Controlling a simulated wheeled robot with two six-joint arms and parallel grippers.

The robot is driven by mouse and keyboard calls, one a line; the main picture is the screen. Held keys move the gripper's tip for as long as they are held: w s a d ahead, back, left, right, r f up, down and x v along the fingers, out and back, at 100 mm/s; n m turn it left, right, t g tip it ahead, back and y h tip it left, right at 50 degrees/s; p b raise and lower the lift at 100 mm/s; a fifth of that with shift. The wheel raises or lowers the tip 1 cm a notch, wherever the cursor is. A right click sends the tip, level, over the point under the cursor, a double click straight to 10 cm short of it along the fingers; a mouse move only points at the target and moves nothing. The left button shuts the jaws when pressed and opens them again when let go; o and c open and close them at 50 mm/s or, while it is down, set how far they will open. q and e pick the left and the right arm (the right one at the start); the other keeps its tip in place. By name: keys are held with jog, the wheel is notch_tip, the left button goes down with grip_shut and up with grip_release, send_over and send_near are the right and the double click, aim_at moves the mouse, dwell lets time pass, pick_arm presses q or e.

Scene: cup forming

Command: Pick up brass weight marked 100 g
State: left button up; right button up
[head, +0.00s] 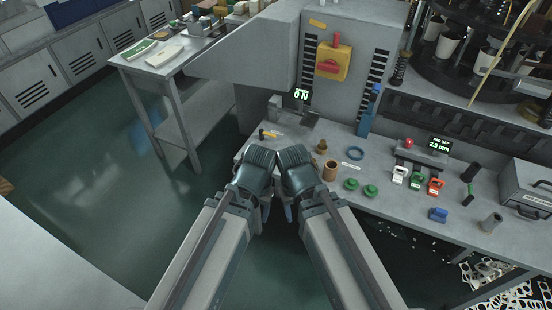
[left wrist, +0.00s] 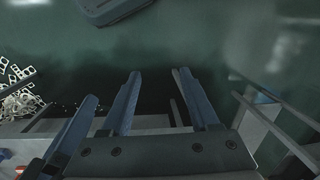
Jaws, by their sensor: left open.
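Two brass-brown cylindrical pieces stand on the grey bench in the head view: a larger one (head: 330,170) and a smaller one (head: 321,147), just right of my grippers. No 100 g marking is readable, so I cannot tell which, if either, is the weight. My left gripper (head: 266,212) points down by the bench's front edge, its fingers mostly hidden by the wrist. In the left wrist view its fingers (left wrist: 155,100) are apart with nothing between them, above the dark green floor. My right gripper (head: 289,212) is close beside it, its jaws mostly hidden.
The bench (head: 385,195) also holds green knobs (head: 370,190), a dark ring (head: 353,153), coloured clamp-like pieces (head: 417,181) and a blue piece (head: 437,215). A grey machine with a red-and-yellow switch (head: 333,62) stands behind. Open floor (head: 100,180) lies left.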

pick_arm(q)
jog(key=shift+o, duration=0.4)
jog(key=w+a+f+n+h+b, duration=0.1)
jog(key=w+a+f+n+b, duration=0.15)
jog(key=f+b, duration=0.55)
jog(key=w+a+f+n+b, duration=0.15)
jog(key=a+f+b, duration=0.25)
jog(key=f+b, duration=0.4)
jog(key=n+t+h+b, duration=0.7)
jog(key=n+t, duration=0.4)
jog(key=n, duration=1.8)
send_near(276, 157)
jog(key=w+a+h, duration=0.1)
jog(key=b+x, duration=0.1)
jog(key=x, duration=0.4)
jog(key=b+x, duration=0.1)
jog(key=x, duration=0.2)
jog(key=shift+w+a+f+b, duration=0.1)
jog(key=shift+w+f+b, duration=0.2)
jog(key=shift+f, duration=0.2)
jog(key=shift+w, duration=0.1)
